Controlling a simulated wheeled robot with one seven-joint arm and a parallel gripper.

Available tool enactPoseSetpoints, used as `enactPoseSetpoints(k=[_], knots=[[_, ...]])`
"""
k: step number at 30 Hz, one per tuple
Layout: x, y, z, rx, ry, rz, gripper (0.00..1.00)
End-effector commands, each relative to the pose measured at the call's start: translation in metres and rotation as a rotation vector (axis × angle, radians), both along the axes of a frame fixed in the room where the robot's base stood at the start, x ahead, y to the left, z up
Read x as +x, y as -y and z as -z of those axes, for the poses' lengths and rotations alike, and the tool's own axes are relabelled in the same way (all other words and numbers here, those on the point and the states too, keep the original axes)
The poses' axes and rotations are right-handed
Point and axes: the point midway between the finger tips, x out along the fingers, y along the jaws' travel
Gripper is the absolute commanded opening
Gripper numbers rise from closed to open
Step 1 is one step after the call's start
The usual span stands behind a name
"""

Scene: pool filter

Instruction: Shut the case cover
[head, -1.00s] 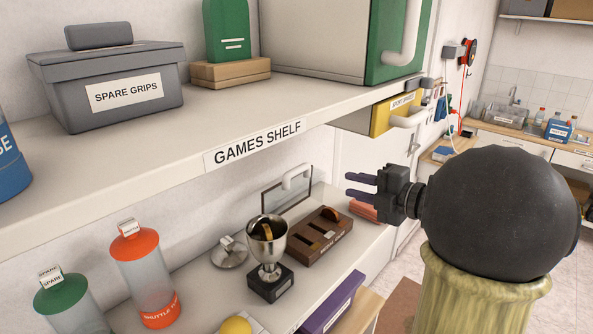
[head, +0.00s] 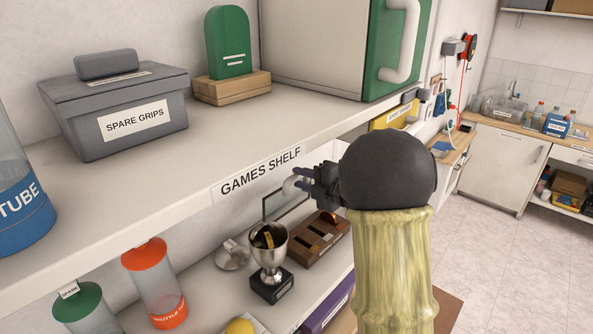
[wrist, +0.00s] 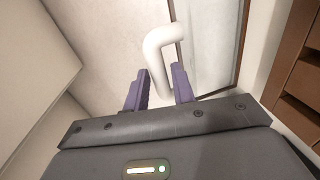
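The case (head: 318,240) is a brown box with several compartments on the lower shelf; its brown edge shows at the right of the wrist view (wrist: 298,78). Its cover (head: 284,208), a framed clear panel, stands raised at the back of the case. The cover's white bar handle (head: 291,186) is partly hidden by my gripper in the head view. My gripper (head: 304,181) is at the handle with its purple fingers apart. In the wrist view, the lower end of the handle (wrist: 157,52) lies between or just beyond the fingertips; I cannot tell whether they touch it.
A silver trophy cup (head: 268,248) stands left of the case, with a round metal lid (head: 233,254) behind it. The upper shelf edge (head: 325,143) runs close above my gripper. A purple box (head: 326,308) sits below the case.

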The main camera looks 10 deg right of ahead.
Motion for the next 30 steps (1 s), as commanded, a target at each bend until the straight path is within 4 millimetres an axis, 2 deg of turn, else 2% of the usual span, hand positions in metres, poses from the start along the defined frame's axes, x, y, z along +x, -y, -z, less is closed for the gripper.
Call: enactPoseSetpoints(k=[6,14,15,18,19,30], knots=[[0.017,-0.013,0.002,0.001,0.001,-0.001,0.25],[0.019,-0.014,0.003,0.0,0.001,0.0,0.25],[0.019,-0.014,0.003,0.0,0.001,0.0,0.23],[0.019,-0.014,0.003,0.0,0.001,0.0,0.04],[0.019,-0.014,0.003,0.0,0.001,0.0,0.0],[0.018,-0.014,0.005,0.004,0.007,-0.001,0.0]])
